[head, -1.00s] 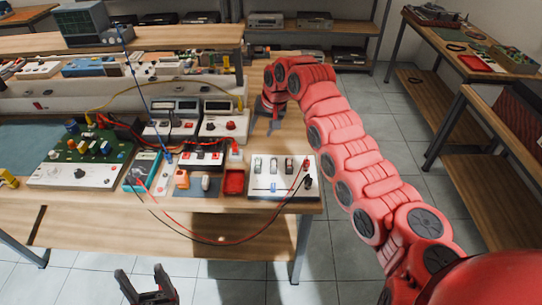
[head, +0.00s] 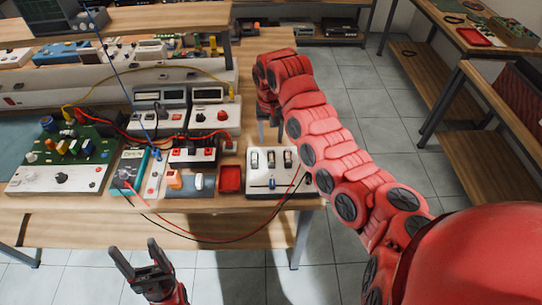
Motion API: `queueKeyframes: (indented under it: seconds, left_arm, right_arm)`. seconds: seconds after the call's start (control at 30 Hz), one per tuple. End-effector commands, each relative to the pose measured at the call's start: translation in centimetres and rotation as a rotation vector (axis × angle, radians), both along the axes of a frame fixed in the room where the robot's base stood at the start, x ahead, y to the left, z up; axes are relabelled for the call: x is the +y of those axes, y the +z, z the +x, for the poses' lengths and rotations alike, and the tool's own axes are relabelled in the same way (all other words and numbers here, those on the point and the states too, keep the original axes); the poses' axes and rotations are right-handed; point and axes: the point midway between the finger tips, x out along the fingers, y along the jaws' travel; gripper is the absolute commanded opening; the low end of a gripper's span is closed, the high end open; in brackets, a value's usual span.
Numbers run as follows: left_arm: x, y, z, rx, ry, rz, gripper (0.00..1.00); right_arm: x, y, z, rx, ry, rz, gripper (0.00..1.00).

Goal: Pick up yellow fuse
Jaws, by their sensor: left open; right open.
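I cannot clearly make out a yellow fuse. A small orange piece (head: 174,181) and a small white piece (head: 198,182) stand on a dark mat at the front of the workbench (head: 110,226), left of a red tray (head: 230,179). My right gripper (head: 270,136) points down over the bench, just behind the white switch panel (head: 262,189); its fingers are apart, with nothing seen between them. My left gripper (head: 132,260) is open and empty in front of the bench's front edge, low in the picture.
A green circuit board (head: 70,150) sits on a white unit at the left. Meters (head: 208,114) with red, yellow and black leads stand at mid-bench. Leads droop over the front edge. A second table (head: 485,100) stands right. The floor between is clear.

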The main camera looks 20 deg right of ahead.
Motion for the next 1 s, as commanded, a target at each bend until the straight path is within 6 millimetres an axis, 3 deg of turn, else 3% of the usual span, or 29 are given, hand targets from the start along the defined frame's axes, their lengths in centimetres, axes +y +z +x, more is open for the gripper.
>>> queueKeyframes:
  seconds: [0.13,0.43,0.7,0.97,1.0]
  left_arm:
    - [0.0,0.9,0.0,0.000,0.000,0.000,0.68]
    - [0.0,2.3,0.0,0.000,0.000,0.000,0.68]
    - [0.0,3.6,0.0,0.000,0.000,0.000,0.68]
    - [0.0,3.5,0.0,0.000,0.000,0.000,0.68]
    - [0.0,3.5,0.0,0.000,0.000,0.000,0.68]
  right_arm:
    - [-0.1,-2.0,-0.1,0.004,-0.002,-0.001,0.54]
    - [-0.2,-4.1,0.1,0.002,0.000,-0.001,0.54]
    - [-0.2,-7.8,0.2,0.002,0.001,-0.001,0.54]
    - [-0.2,-8.3,0.3,0.000,-0.001,0.000,0.54]
    - [-0.2,-8.2,0.3,0.000,-0.001,0.000,0.51]
